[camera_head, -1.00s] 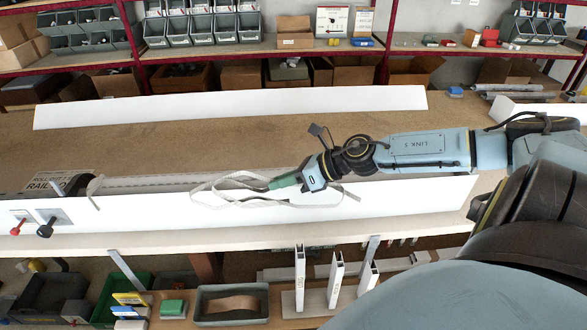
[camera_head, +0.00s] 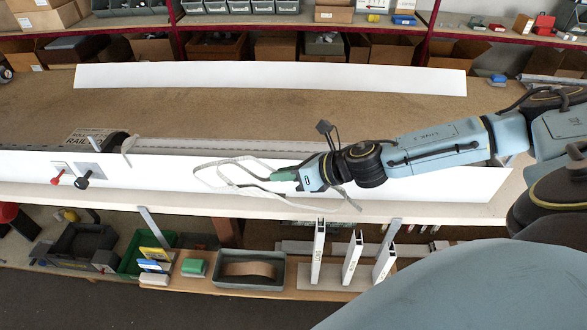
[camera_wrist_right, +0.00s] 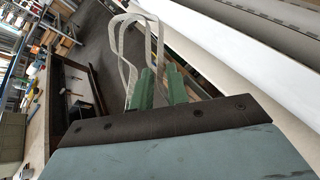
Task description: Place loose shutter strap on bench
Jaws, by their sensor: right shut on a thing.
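The loose shutter strap (camera_head: 215,184) is a thin pale grey-white band in long loops. My right gripper (camera_head: 274,176) has green fingers and is shut on the strap, which hangs in front of the long white panel along the bench (camera_head: 300,104). In the right wrist view the strap (camera_wrist_right: 122,45) loops out beyond the green fingertips (camera_wrist_right: 158,75). One end of the strap trails to the right under the gripper in the head view. Whether the strap touches the panel or the bench edge cannot be told. My left gripper is not in view.
A white slat (camera_head: 270,76) lies at the back of the bench. A red knob (camera_head: 57,179) and a black knob (camera_head: 83,181) stick out at the left of the front panel. Bins and upright white profiles (camera_head: 319,250) stand on the lower shelf. The bench middle is clear.

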